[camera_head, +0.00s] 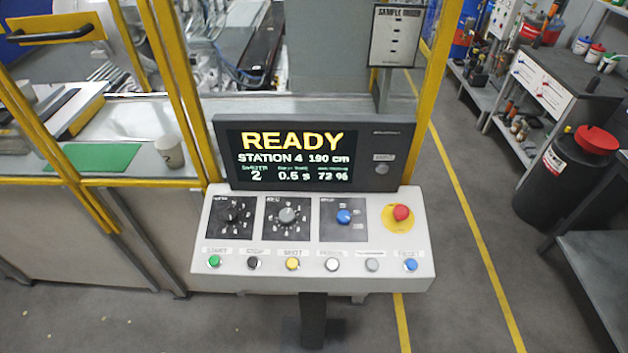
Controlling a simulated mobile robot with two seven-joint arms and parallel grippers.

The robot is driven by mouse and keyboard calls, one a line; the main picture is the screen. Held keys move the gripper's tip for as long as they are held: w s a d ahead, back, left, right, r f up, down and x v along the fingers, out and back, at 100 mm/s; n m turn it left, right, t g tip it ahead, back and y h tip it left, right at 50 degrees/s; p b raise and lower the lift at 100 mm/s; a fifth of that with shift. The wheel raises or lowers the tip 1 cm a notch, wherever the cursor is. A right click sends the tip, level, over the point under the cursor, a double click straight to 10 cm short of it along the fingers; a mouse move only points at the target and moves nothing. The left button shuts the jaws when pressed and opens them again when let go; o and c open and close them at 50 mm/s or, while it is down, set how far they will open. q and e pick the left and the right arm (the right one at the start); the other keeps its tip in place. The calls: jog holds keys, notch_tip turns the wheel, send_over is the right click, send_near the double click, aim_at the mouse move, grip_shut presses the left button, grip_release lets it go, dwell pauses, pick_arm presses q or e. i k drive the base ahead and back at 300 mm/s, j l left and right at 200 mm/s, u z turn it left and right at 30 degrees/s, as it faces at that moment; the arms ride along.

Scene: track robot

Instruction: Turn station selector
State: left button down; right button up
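A white control console (208,277) stands in front of me with three rotary knobs on dark plates. The left knob (232,215) is black, the middle knob (288,216) is grey and the right knob (344,216) is blue. Numbers ring the left and middle knobs, but the plate titles are too blurred to tell which is the station selector. The display (300,185) above reads "READY", "STATION 4 190 cm", "2", "0.5 s" and "72 %". Neither of my grippers is in view, and nothing touches the knobs.
A red emergency button (402,212) sits right of the knobs. Below is a row of several push buttons, from green (214,262) to blue (411,265). Yellow frame posts (176,75) stand behind. A black bin (565,180) and workbench (560,70) are at right. Space before the console is clear.

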aim_at(230, 215)
jog(key=i+j+u, duration=0.1)
jog(key=j, duration=0.35)
jog(key=i+j+u, duration=0.15)
jog(key=i+j, duration=0.15)
jog(key=j, duration=0.15)
jog(key=i+j+u, duration=0.1)
jog(key=j, duration=0.3)
jog(key=i+j+u, duration=0.1)
jog(key=i+j, duration=0.25)
